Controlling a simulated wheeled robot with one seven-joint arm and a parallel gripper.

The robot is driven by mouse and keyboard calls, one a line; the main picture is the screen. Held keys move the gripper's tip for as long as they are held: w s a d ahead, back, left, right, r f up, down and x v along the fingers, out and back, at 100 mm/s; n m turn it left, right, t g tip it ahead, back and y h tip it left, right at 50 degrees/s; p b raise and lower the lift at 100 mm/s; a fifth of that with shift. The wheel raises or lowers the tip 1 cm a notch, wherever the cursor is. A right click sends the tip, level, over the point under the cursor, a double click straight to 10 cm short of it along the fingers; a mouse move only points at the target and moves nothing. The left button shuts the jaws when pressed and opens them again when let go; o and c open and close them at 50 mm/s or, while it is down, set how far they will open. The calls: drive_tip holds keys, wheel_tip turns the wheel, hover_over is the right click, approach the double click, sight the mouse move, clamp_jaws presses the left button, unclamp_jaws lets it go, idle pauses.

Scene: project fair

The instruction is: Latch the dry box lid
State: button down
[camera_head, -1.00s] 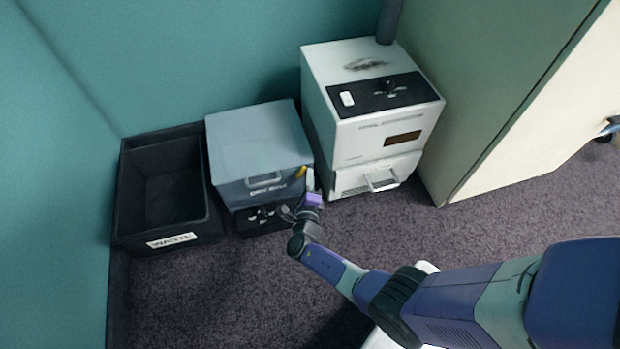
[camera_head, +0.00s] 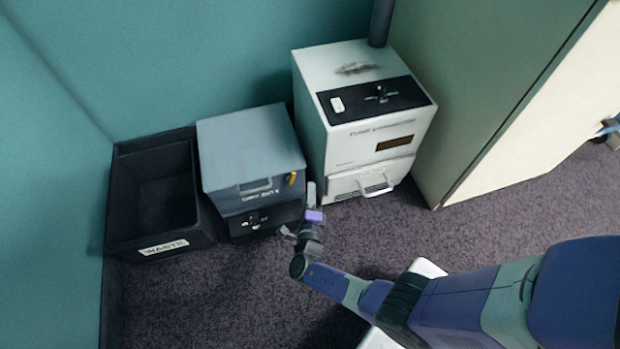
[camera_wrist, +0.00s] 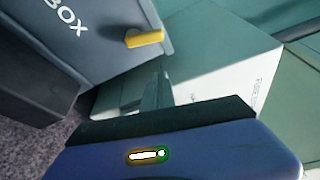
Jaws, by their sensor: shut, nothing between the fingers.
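The dry box (camera_head: 250,198) is a grey box with a lighter lid (camera_head: 248,145) lying flat on top, at the left of centre in the head view. A small yellow latch tab (camera_head: 292,178) sits at the right end of its front face. In the wrist view, the yellow latch (camera_wrist: 145,38) sticks out sideways from the dry box front (camera_wrist: 95,35). My gripper (camera_head: 311,192) is just in front and to the right of the box's front corner. It is shut and empty, apart from the latch. The fingers (camera_wrist: 157,90) point toward the gap beside the box.
A black waste bin (camera_head: 165,247) stands left of the dry box. A white machine (camera_head: 350,150) with a handled front stands to the right, close to my gripper. A pale cabinet (camera_head: 500,110) is further right. Carpet (camera_head: 200,300) in front is clear.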

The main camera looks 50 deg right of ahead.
drive_tip(key=p+v, duration=0.1)
drive_tip(key=v, duration=0.5)
drive_tip(key=shift+p, duration=0.35)
drive_tip(key=shift+s+a, duration=0.1)
drive_tip(key=shift+a, duration=0.05)
